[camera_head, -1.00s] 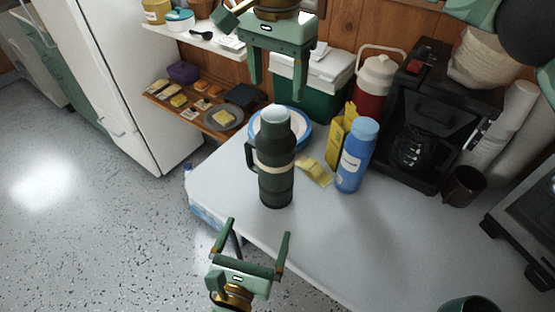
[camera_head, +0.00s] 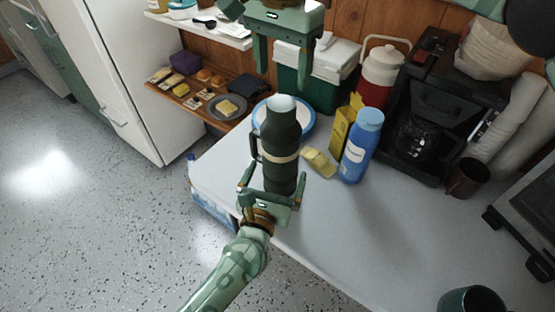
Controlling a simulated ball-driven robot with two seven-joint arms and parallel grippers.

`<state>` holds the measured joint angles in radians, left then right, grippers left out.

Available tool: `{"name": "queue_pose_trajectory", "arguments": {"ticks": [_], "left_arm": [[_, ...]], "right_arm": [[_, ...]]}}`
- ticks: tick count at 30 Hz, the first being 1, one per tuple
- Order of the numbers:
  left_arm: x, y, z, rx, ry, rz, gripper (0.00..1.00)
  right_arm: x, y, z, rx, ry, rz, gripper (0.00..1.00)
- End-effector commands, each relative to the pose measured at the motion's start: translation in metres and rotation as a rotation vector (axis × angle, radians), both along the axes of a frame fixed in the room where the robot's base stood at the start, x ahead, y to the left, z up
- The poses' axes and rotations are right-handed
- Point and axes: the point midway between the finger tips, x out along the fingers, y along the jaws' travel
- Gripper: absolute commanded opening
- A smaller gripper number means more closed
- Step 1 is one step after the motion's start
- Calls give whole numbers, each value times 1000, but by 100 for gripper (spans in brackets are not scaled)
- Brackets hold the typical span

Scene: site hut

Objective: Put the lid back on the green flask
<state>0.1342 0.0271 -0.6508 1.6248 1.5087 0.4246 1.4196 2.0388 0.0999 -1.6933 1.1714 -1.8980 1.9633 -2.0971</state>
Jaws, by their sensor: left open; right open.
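The dark green flask (camera_head: 280,140) stands upright near the table's left edge, with a cream band, a side handle and a pale rounded top. My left gripper (camera_head: 273,176) is open, its fingers on either side of the flask's lower body; I cannot tell whether they touch it. My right gripper (camera_head: 284,68) is open and empty, its fingers pointing down above and behind the flask in the picture. A dark green round cup-like piece (camera_head: 470,303), perhaps the lid, is cut off by the bottom edge at the right.
A blue bottle (camera_head: 361,147), a yellow carton (camera_head: 341,128) and a crumpled yellow item (camera_head: 318,162) stand or lie right of the flask. A white-and-blue plate (camera_head: 308,122) is behind it. A coffee maker (camera_head: 422,125) and brown mug (camera_head: 467,178) are farther right. The front table (camera_head: 350,235) is clear.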

Motion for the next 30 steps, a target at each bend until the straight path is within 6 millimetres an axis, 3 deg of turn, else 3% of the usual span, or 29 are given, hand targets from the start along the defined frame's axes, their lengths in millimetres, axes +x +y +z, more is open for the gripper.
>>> {"name": "queue_pose_trajectory", "arguments": {"ticks": [8, 20, 27, 30], "left_arm": [[32, -10, 0, 0, -1, -1, 98], [37, -11, 0, 0, 0, 0, 98], [37, -11, 0, 0, 0, 0, 31], [37, -11, 0, 0, 0, 0, 9]], "right_arm": [[0, 0, 0, 0, 0, 0, 66], [0, 0, 0, 0, 0, 0, 66], [0, 0, 0, 0, 0, 0, 66], [0, 0, 0, 1, 1, -29, 66]]}}
